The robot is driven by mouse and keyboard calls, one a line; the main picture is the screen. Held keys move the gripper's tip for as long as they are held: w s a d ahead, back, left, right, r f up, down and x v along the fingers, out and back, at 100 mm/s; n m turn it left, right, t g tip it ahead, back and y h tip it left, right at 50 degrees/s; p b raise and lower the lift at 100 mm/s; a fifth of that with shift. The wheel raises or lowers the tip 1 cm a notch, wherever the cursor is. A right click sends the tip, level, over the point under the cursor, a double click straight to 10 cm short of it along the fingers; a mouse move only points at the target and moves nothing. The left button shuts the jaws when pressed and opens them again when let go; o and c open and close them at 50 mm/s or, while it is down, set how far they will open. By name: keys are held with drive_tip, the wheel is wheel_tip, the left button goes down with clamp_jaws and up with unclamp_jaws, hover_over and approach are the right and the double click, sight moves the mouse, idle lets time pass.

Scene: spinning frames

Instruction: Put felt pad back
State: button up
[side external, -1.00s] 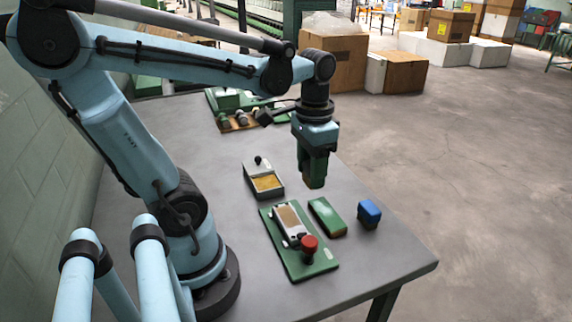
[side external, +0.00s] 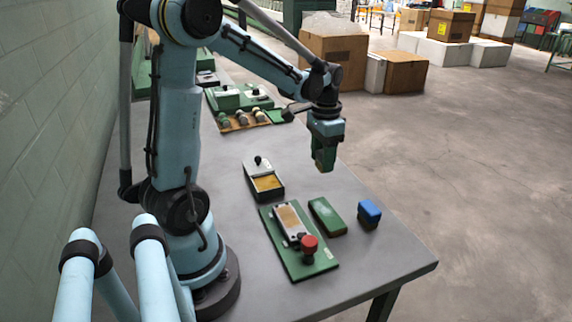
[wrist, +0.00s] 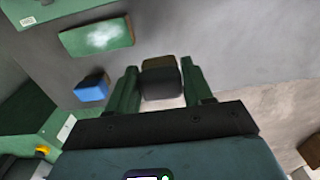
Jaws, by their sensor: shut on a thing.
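My gripper (side external: 324,165) is above the right edge of the table (side external: 400,255), clear of the surface. In the wrist view its green fingers (wrist: 160,85) are closed on a small block, dark grey on one part and brown on another, which looks like the felt pad (wrist: 160,80).
A green board (side external: 292,262) carries a metal plate and a red knob (side external: 309,243). Behind it is an open tray with a yellowish filling (side external: 267,183). A brown rack of spools (side external: 240,122) and green equipment stand farther back. The table's front right corner is clear.

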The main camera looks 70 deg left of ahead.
drive_tip(key=a+f, duration=0.2)
drive_tip(key=a, duration=0.1)
drive_tip(key=a+f, duration=0.1)
drive_tip(key=shift+s+a, duration=0.1)
drive_tip(key=shift+a, duration=0.3)
drive_tip(key=shift+f, duration=2)
drive_tip(key=shift+f, duration=0.15)
drive_tip(key=o, duration=1.1)
wheel_tip(320, 180, up, 12)
drive_tip(key=s+d+t, duration=0.2)
drive_tip(key=d+t, duration=0.1)
drive_tip(key=d, duration=0.7)
drive_tip(key=s+d+t, duration=0.2)
drive_tip(key=d+t, duration=0.2)
drive_tip(key=d, duration=0.7)
drive_tip(key=shift+s+d+r, duration=0.2)
drive_tip(key=shift+s+r, duration=0.05)
drive_tip(key=shift+r, duration=0.1)
